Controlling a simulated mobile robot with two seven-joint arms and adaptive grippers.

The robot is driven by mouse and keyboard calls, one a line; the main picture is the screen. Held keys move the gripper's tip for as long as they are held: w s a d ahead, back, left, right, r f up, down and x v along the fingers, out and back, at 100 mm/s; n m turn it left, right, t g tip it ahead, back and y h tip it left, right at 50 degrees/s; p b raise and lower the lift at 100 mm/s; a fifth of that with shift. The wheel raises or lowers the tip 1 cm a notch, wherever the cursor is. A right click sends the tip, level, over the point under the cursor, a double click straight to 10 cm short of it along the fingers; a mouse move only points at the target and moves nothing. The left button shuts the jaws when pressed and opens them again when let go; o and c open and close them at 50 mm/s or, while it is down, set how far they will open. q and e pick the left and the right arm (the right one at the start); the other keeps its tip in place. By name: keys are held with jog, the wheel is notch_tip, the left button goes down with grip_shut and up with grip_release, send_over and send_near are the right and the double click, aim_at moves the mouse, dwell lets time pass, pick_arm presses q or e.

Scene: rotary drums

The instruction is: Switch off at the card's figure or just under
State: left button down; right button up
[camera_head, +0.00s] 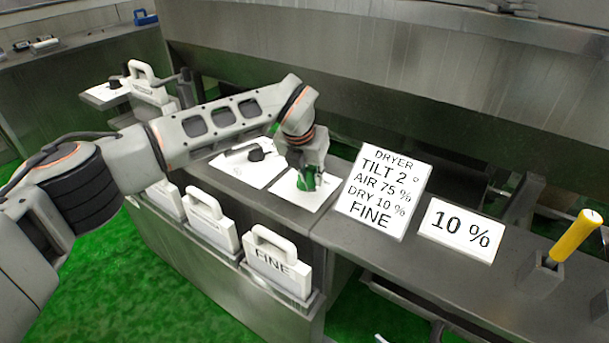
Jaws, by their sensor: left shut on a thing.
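A white card (384,192) stands on the grey bench and reads "DRYER, TILT 2°, AIR 75 %, DRY 10 %, FINE". Right of it, a smaller white plate (461,231) reads "10 %". My left gripper (306,178) points down and is shut on a green knob (304,184) over a white panel (291,194), left of the card. The fingers partly hide the knob, so I cannot tell its setting. My right gripper is not in view.
A dark handle (257,154) sits on another white panel to the left. White handled blocks stand along the bench front, one marked "FINE" (279,262). A yellow-handled lever (576,236) stands at the right. A large metal drum wall (400,90) rises behind.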

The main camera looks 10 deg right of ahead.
pick_arm(q)
jog(key=c, duration=1.9)
grip_release()
jog(key=v, duration=1.2)
